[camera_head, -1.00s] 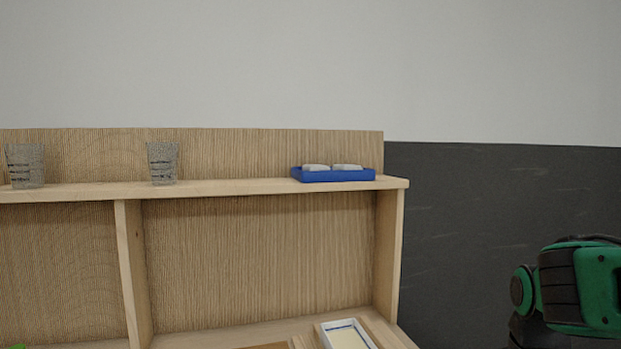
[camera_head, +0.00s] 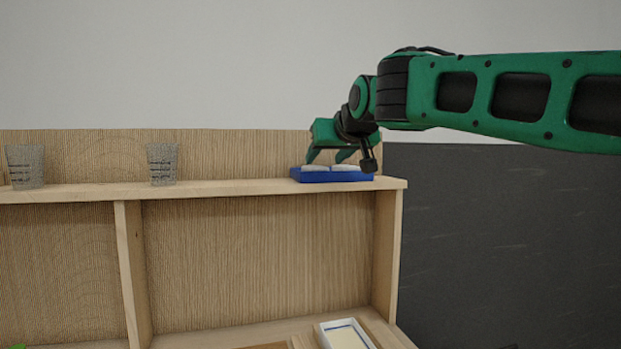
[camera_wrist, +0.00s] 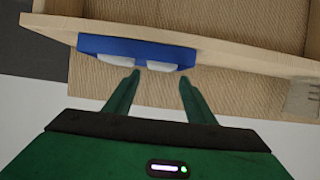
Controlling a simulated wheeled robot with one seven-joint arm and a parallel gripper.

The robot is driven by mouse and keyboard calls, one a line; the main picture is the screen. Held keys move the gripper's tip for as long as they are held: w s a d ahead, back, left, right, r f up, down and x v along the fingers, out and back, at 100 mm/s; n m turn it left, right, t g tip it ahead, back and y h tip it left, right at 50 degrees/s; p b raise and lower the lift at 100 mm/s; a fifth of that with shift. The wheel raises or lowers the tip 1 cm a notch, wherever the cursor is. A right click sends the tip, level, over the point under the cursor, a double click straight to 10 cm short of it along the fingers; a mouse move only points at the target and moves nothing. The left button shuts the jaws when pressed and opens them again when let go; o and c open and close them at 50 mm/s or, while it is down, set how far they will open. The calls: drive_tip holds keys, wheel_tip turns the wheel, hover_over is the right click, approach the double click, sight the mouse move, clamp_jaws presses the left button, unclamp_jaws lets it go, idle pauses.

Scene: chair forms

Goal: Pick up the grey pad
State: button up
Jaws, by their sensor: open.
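Two pale pads lie side by side in a blue tray (camera_head: 325,176) on the right end of the upper shelf: a left pad (camera_head: 314,168) and a right pad (camera_head: 345,167). Both look whitish grey, and I cannot tell which one is the grey pad. My gripper (camera_head: 328,157) is open, its fingers pointing down just over the tray. In the wrist view the tray (camera_wrist: 140,47) holds one pad at left (camera_wrist: 114,60) and one at right (camera_wrist: 158,66). The open fingertips (camera_wrist: 160,76) are nearest the right one there. Contact cannot be made out.
Two grey patterned cups stand on the same shelf, one at the middle (camera_head: 162,165) and one at far left (camera_head: 25,167). A wooden back panel (camera_head: 240,155) rises behind the shelf (camera_head: 230,188). A white box (camera_head: 345,335) sits on the lower surface. The shelf between cup and tray is clear.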

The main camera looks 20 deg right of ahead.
sight(314, 170)
drive_tip(key=x, duration=1)
drive_tip(key=shift+a+f, duration=0.1)
drive_tip(key=shift+f, duration=0.1)
drive_tip(key=shift+c, duration=0.6)
drive_tip(key=c, duration=0.5)
